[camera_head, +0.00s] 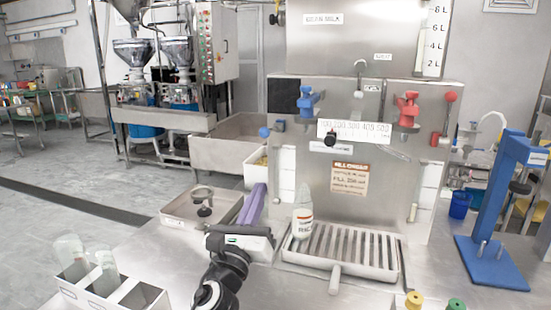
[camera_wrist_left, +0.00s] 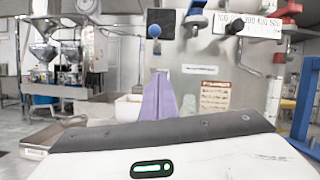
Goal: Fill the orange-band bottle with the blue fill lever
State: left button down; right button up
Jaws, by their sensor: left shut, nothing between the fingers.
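The orange-band bottle (camera_head: 303,226), pale with a white label, stands at the left end of the slatted drip tray (camera_head: 335,269), roughly below the blue valve (camera_head: 307,102). The blue-knobbed lever (camera_head: 264,132) is at the machine's left side; its round knob also shows in the left wrist view (camera_wrist_left: 154,32). My left gripper (camera_head: 258,187) has purple fingers, shut and empty, left of the bottle and below the blue knob, apart from both. In the left wrist view its fingers (camera_wrist_left: 160,76) point toward the machine. My right gripper is not in view.
A red valve (camera_head: 407,108) and red-knobbed lever (camera_head: 448,97) are on the machine's right. A white divided crate (camera_head: 112,296) with clear bottles is front left. A metal tray (camera_head: 180,215) lies left of my gripper. A blue stand (camera_head: 490,225) is at right.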

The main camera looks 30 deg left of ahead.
pick_arm(q)
jog(key=r+x, duration=0.1)
jog(key=x, duration=0.3)
jog(key=p, duration=0.4)
send_near(271, 129)
jog(key=w, duration=0.3)
jog(key=shift+a+f, duration=0.15)
jog(key=shift+a, duration=0.2)
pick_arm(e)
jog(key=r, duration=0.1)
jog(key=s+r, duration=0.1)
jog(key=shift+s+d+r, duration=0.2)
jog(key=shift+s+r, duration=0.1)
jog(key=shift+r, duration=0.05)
pick_arm(q)
jog(key=shift+w, duration=0.1)
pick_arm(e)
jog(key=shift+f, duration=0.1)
